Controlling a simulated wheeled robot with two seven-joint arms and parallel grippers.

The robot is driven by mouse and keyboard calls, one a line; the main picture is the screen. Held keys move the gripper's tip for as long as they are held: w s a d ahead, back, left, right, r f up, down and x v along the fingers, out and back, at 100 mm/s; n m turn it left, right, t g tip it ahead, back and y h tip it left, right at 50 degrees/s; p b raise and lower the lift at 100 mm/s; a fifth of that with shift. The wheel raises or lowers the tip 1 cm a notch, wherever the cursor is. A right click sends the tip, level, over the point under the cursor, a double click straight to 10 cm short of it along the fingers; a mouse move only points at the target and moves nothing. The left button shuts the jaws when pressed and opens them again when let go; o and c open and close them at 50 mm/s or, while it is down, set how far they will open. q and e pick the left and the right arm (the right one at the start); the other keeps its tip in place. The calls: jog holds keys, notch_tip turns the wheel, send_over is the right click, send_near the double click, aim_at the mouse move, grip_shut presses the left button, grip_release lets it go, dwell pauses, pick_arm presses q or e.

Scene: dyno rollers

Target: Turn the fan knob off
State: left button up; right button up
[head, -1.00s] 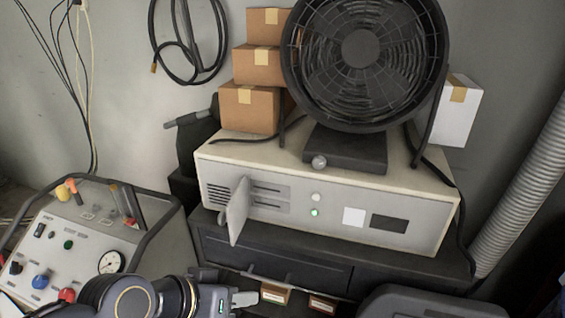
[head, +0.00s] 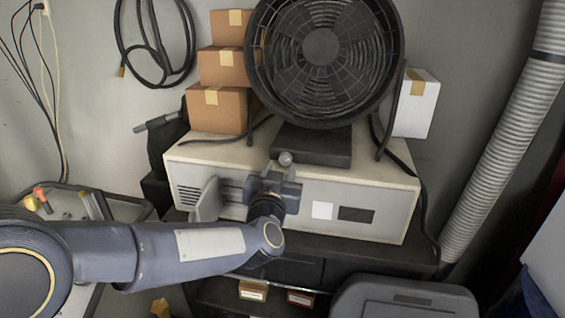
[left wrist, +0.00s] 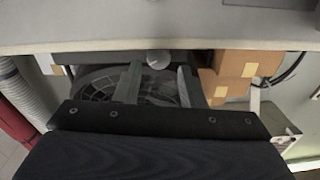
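The black round fan (head: 322,112) stands on the cream cabinet. Its knob (head: 286,158), a small grey ball, is on the front of the fan's dark base (head: 325,146). My left gripper (head: 279,172) is at the cabinet's top front edge, just below the knob in the head view. In the left wrist view the left gripper (left wrist: 158,75) has its two fingers apart, with the knob (left wrist: 158,59) showing between their tips; nothing is held. I cannot tell whether a finger touches the knob. My right gripper is not in view.
Stacked cardboard boxes (head: 218,108) stand left of the fan, a white box (head: 415,105) right. A control panel is at lower left, partly behind my arm. A grey hose (head: 500,150) runs at right.

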aim_at(283, 161)
pick_arm(q)
jog(key=w, duration=0.3)
jog(key=shift+w+d, duration=0.25)
jog(key=shift+w, duration=0.1)
jog(key=shift+w+f, duration=0.15)
jog(key=shift+w, duration=0.2)
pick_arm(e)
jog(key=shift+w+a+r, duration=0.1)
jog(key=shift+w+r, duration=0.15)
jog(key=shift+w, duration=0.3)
pick_arm(q)
jog(key=shift+s, duration=0.1)
jog(key=shift+c, duration=0.5)
jog(key=shift+s+d, duration=0.15)
jog(key=c, duration=0.6)
jog(key=shift+f+n+b, duration=0.1)
jog(key=shift+n+b, duration=0.3)
jog(key=shift+n, duration=0.2)
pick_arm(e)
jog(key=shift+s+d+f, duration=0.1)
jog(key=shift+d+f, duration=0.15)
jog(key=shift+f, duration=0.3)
pick_arm(q)
jog(key=o, duration=0.7)
jog(key=shift+r, duration=0.2)
jog(key=shift+s, duration=0.15)
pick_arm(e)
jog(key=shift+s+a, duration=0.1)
